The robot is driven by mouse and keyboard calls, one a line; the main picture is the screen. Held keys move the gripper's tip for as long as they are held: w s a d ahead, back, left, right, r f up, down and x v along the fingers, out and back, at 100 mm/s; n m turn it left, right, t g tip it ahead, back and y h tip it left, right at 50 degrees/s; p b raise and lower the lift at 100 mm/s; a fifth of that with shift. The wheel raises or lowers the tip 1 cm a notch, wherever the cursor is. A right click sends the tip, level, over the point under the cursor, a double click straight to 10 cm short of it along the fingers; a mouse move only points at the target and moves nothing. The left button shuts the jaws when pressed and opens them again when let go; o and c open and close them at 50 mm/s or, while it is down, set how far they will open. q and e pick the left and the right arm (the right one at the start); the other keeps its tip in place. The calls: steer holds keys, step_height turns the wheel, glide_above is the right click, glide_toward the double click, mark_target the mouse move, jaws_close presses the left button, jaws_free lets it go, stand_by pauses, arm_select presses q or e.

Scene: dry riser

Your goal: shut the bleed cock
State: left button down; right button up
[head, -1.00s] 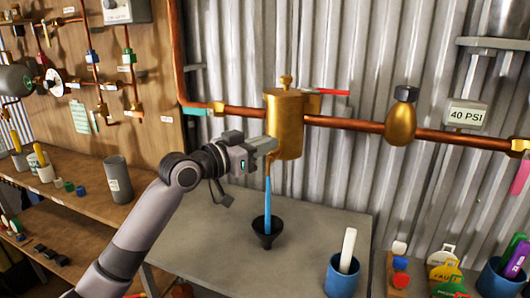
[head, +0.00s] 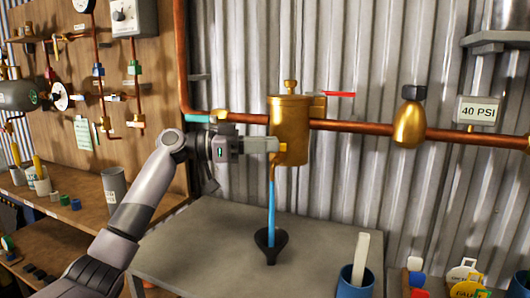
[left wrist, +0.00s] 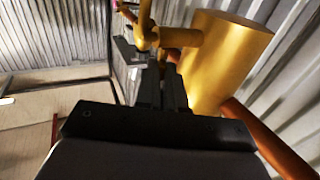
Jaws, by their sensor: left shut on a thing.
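A brass cylinder (head: 290,120) sits on the copper pipe in the head view; it also shows in the left wrist view (left wrist: 220,60). A blue streak (head: 271,205) runs from its underside down to a black funnel (head: 270,243) on the grey table. My left gripper (head: 276,146) is level at the cylinder's lower left side. It is shut on the bleed cock, whose gripped part is mostly hidden by the fingers. In the left wrist view a small brass fitting (left wrist: 150,38) shows just beyond the dark fingertips (left wrist: 165,75). My right gripper is not in view.
A red lever (head: 340,94) sticks out right of the cylinder, and a teal lever (head: 197,118) lies on the pipe at left. A brass bulb (head: 409,122) and a 40 PSI sign (head: 479,111) are at right.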

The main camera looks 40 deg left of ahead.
arm_select(q)
steer(key=shift+w+a+r+m+g+h+p, duration=0.15)
steer(key=shift+m+g+h+p, duration=0.1)
steer(key=shift+m+g+h, duration=0.5)
steer(key=shift+w+d+f+m+g+h+p, duration=0.1)
steer(key=shift+m+g+h+p, duration=0.2)
steer(key=shift+m+g, duration=0.55)
steer(key=shift+w+a+r+m+g+h+p, duration=0.15)
steer(key=shift+m+g+h, duration=0.35)
steer(key=shift+g, duration=0.6)
steer(key=shift+w+f+m+g+h, duration=0.1)
steer(key=shift+f+m+g+h, duration=0.15)
steer(key=shift+g, duration=0.35)
steer(key=shift+f+m+g+p, duration=0.1)
steer(key=shift+m+g+p, duration=0.3)
steer(key=shift+g, duration=0.2)
steer(key=c, duration=1.2)
jaws_free()
steer(key=shift+d, duration=0.15)
steer(key=shift+c, duration=0.2)
